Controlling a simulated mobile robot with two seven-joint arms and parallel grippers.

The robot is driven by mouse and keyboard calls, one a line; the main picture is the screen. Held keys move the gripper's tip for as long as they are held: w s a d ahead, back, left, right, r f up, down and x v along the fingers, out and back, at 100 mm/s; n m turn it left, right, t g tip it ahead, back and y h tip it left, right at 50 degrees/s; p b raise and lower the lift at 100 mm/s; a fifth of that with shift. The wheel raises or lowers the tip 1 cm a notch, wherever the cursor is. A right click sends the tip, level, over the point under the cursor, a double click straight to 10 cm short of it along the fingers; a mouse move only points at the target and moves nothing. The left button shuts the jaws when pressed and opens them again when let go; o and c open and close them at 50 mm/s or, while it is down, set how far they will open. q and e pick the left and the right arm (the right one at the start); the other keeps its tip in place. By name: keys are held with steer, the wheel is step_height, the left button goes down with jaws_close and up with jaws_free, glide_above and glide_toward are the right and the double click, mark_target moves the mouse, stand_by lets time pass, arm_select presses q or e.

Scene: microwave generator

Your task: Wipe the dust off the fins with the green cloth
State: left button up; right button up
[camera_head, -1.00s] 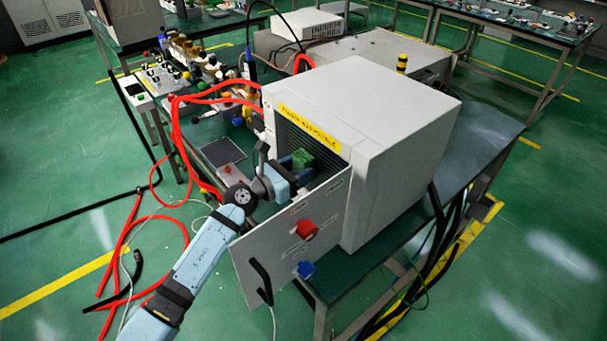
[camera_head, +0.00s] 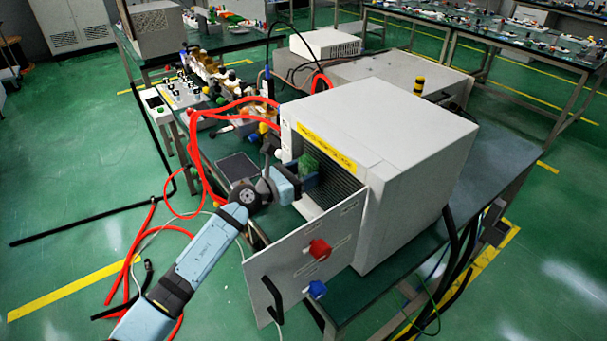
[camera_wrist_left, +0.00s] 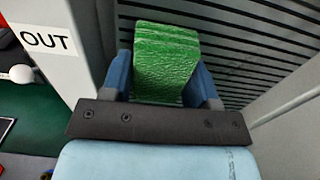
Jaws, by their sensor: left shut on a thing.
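My left gripper (camera_wrist_left: 163,85) is shut on the green cloth (camera_wrist_left: 166,58), a thick textured block between its two blue fingers. In the head view the cloth (camera_head: 309,165) shows inside the open front of the white generator cabinet (camera_head: 400,130). The dark horizontal fins (camera_wrist_left: 235,55) fill the back of the opening behind and to the right of the cloth. They also show in the head view (camera_head: 340,180). A faint darker smudge lies on the fins right of the cloth. Whether the cloth touches the fins I cannot tell. My right gripper is not in view.
The cabinet's front door (camera_head: 308,255) hangs open, with a red knob (camera_head: 320,249), a blue knob (camera_head: 316,289) and a black handle. A white post marked OUT (camera_wrist_left: 45,40) stands close left of the gripper. Red hoses (camera_head: 200,150) run left of my arm.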

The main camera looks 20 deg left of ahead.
mark_target(346, 197)
arm_select(q)
steer(key=shift+s+d+r+p, duration=0.15)
steer(key=shift+s+d+p, duration=0.45)
steer(key=shift+d, duration=0.1)
steer(key=shift+s+d+p, duration=0.65)
steer(key=shift+s+d, duration=0.1)
steer(key=shift+d, duration=0.3)
steer(key=shift+s+d+p, duration=0.55)
steer(key=shift+d+p, duration=0.1)
steer(key=shift+s+d+p, duration=0.45)
steer(key=shift+s+d, duration=0.25)
steer(key=shift+d, duration=0.1)
steer(key=shift+s+d+p, duration=0.65)
steer(key=shift+d+p, duration=0.05)
steer(key=shift+d, duration=0.2)
steer(key=shift+s+d+p, duration=0.3)
steer(key=shift+s+d, duration=0.15)
steer(key=shift+d, duration=0.2)
